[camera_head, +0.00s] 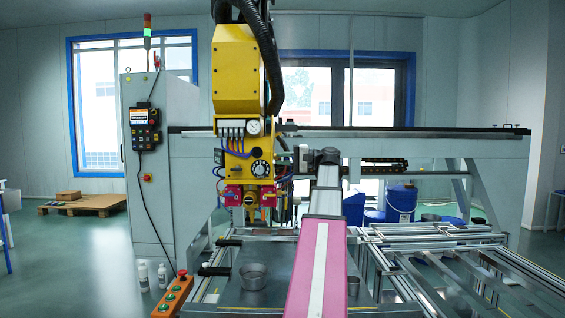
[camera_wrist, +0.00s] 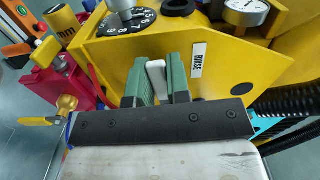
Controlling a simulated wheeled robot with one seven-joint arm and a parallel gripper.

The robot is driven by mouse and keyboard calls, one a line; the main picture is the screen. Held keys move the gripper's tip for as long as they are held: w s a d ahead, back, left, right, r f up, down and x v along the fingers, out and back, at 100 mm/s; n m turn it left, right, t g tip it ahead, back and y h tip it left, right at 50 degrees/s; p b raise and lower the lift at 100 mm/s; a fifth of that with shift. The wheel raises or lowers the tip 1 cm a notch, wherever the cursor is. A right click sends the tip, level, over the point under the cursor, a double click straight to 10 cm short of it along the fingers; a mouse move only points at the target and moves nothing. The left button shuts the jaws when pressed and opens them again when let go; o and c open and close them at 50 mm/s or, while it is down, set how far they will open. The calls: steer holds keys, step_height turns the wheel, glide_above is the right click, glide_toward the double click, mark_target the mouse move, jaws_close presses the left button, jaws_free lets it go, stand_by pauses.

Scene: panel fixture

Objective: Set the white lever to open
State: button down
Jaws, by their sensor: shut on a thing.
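The white lever (camera_wrist: 156,70) stands out from the yellow panel (camera_wrist: 110,60) in the wrist view. My gripper (camera_wrist: 157,88) has its two green fingers on either side of the lever and is shut on it. The lever's tip shows between the fingers; its lower part is hidden. A white label (camera_wrist: 197,60), which seems to read RINSE, is just right of the fingers. In the head view, my pink and white arm reaches to the right side of the yellow machine (camera_head: 240,70); I cannot make out the lever there.
A numbered black dial (camera_wrist: 126,20) and a gauge (camera_wrist: 246,10) sit beyond the fingers. A red block (camera_wrist: 70,85) and a yellow-handled valve (camera_wrist: 62,108) are at left. Black hoses (camera_wrist: 290,105) run at right. A metal pot (camera_head: 253,275) stands on the table below.

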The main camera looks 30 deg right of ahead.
steer(key=shift+r+m, duration=0.15)
steer(key=shift+m, duration=0.35)
steer(key=c, duration=1.1)
jaws_free()
steer(key=v, duration=1)
steer(key=shift+s+d, duration=0.3)
